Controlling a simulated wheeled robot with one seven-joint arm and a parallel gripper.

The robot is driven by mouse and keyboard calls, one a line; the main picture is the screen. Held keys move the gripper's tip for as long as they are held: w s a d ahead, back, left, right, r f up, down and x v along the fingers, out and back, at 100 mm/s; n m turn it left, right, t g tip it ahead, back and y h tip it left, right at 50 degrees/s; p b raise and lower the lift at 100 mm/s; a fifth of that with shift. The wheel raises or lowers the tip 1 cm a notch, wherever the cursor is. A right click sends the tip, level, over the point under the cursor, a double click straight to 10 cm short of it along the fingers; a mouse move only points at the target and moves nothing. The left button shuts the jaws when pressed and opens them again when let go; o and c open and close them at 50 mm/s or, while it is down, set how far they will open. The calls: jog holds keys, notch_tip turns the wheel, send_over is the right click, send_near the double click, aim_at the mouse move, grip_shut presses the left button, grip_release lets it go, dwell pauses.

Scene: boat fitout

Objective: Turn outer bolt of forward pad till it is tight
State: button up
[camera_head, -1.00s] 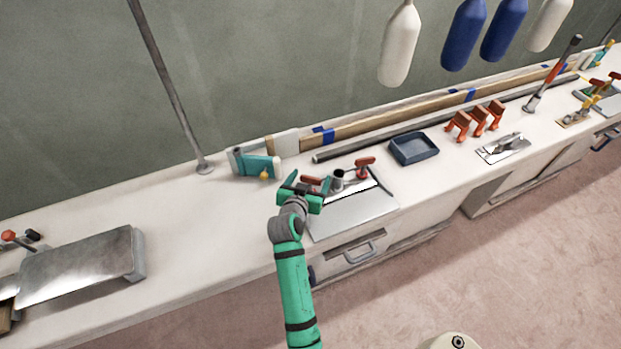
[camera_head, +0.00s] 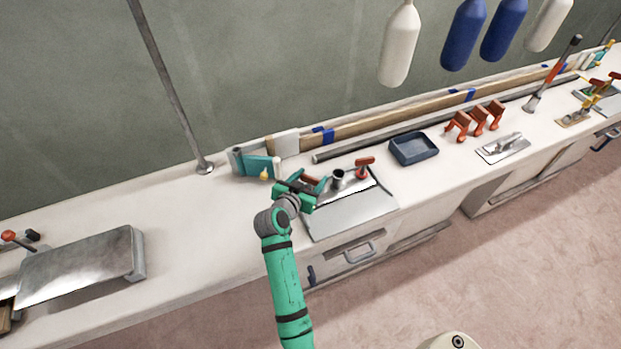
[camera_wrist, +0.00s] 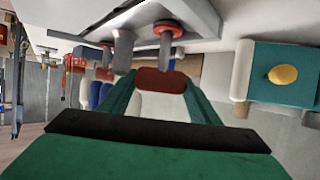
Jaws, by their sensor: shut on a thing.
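The pad is a grey metal plate (camera_head: 352,212) on the bench, with a short upright post (camera_head: 338,181) and two red-handled bolts. My gripper (camera_head: 309,186) is at the left bolt, its green fingers shut on the red handle (camera_head: 311,180). The other bolt's red handle (camera_head: 365,162) stands free at the right. I cannot tell how tight either bolt is.
A blue tray (camera_head: 413,149) is to the right. A long grey bar (camera_head: 400,136) and a wooden plank (camera_head: 395,118) lie behind. The bench to the left is clear up to another metal plate (camera_head: 78,268).

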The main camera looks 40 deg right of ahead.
jog(key=shift+m+g+h, duration=0.4)
jog(key=shift+m+g, duration=0.3)
jog(key=o, duration=1)
jog(key=shift+o, duration=0.2)
jog(key=v, duration=1.1)
jog(key=shift+d, duration=0.2)
